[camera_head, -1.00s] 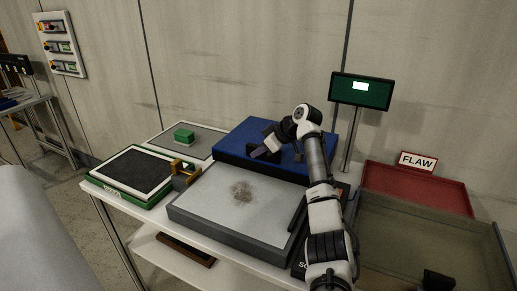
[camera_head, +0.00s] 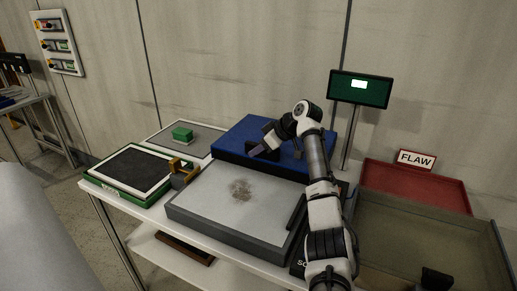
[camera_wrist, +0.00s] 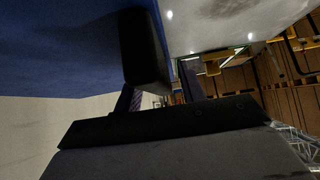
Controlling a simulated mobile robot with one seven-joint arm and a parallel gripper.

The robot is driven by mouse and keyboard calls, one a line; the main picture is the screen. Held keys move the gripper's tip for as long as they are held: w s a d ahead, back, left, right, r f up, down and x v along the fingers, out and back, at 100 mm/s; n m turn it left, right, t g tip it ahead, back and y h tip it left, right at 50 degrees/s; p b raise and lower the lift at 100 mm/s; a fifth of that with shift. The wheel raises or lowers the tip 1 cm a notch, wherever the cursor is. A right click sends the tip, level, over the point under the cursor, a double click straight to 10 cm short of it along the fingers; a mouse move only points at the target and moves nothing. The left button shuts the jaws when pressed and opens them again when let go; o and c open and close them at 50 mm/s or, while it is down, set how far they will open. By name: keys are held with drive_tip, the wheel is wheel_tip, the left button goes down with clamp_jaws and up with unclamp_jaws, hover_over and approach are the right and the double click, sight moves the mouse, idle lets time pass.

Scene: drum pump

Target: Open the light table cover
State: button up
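The light table (camera_head: 235,200) is a low grey box with a pale top that bears a brown smudge. It stands at the front middle of the bench. A blue slab (camera_head: 240,135) lies directly behind it; I cannot tell whether this is the cover or whether it is joined to the table. My gripper (camera_head: 264,152) is over the slab's front part, near the light table's back edge. In the wrist view, a dark finger (camera_wrist: 145,50) stands before a blue surface (camera_wrist: 60,45), with a pale surface (camera_wrist: 205,22) to the right. Contact and finger gap are unclear.
A brass-coloured bracket (camera_head: 183,172) stands at the light table's left, beside a green-framed dark pad (camera_head: 130,170). A green block (camera_head: 182,134) sits on a grey plate behind. A green display (camera_head: 360,88), red tray (camera_head: 415,187) and FLAW sign (camera_head: 416,159) are right.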

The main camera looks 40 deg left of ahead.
drive_tip(key=b+v, duration=0.2)
drive_tip(key=v, duration=1.1)
drive_tip(key=shift+d, duration=0.15)
drive_tip(key=shift+r, duration=0.1)
